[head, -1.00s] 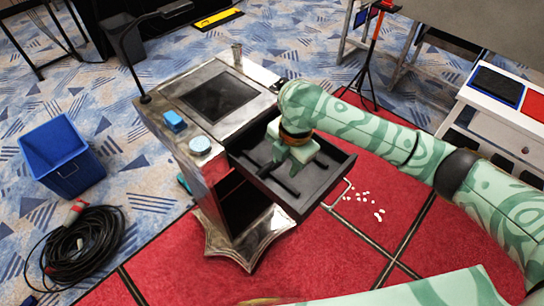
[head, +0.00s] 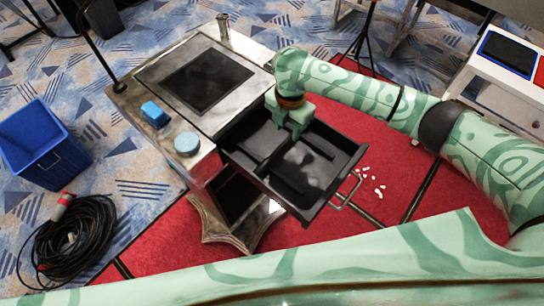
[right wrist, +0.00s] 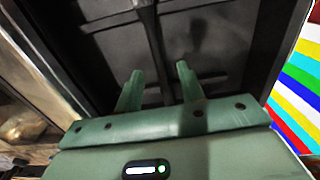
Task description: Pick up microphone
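No object is clearly recognisable as a loose microphone. A thin black gooseneck stem (head: 95,45) rises from the top of the metal lectern (head: 165,65); its upper end is out of the picture now. The lectern's black drawer (head: 335,185) is pulled out, with dark ridges inside and no distinct loose object. My right gripper (head: 285,122) is over the drawer's back part, pointing down. In the right wrist view its two fingers (right wrist: 158,75) are apart, with nothing between them but the dark drawer interior. My left arm crosses the bottom of the head view; its gripper is not visible.
On the lectern are a blue block (head: 154,113), a round light-blue button (head: 187,144), a dark screen (head: 207,80) and a metal cylinder (head: 223,27). A blue bin (head: 45,150) and a coiled black cable (head: 70,240) lie left. A white table (head: 500,95) stands right.

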